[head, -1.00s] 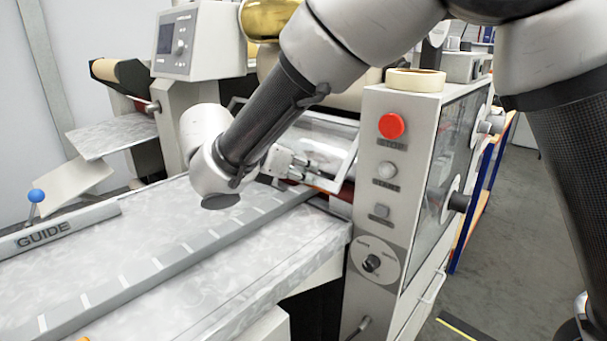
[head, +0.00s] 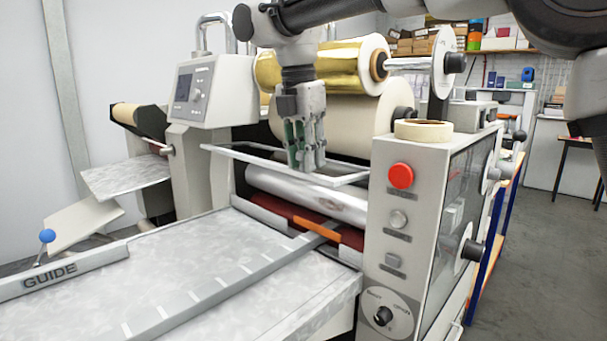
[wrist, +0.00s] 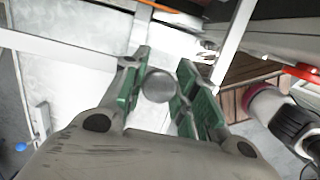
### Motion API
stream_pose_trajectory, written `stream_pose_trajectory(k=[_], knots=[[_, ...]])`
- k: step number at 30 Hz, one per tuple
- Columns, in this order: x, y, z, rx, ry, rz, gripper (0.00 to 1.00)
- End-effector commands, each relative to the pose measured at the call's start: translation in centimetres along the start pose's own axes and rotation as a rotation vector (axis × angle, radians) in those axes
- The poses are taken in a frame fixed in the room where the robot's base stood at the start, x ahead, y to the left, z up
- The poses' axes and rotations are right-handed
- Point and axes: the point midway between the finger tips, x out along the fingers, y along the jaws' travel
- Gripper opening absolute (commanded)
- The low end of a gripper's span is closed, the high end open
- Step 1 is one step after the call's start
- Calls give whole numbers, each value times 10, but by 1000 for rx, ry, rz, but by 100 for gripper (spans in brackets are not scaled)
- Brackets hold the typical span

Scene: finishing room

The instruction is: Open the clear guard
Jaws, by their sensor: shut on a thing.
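The clear guard (head: 345,180) is a see-through panel with a pale frame on the laminating machine. In the head view it is swung up and lies near level above the rollers (head: 310,198). My gripper (head: 306,163) points down at its front bar. In the wrist view my gripper (wrist: 161,66) has its green-padded fingers on either side of a round grey knob (wrist: 158,86) and is shut on it. The guard's frame (wrist: 236,42) also shows there. In the head view the fingers hide the knob.
The control panel with a red stop button (head: 401,176) stands right of the guard, with a tape roll (head: 423,130) on top. A gold foil roll (head: 330,65) is close behind my gripper. The feed table (head: 150,275) is clear in front.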

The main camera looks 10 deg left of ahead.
Motion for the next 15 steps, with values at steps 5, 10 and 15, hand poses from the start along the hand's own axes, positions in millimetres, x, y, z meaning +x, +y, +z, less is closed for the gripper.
stream_pose_trajectory(k=[5,10,15], knots=[[-15,1,10,1,73,3,0],[-24,1,17,2,69,3,0],[-28,0,20,3,67,2,0]])
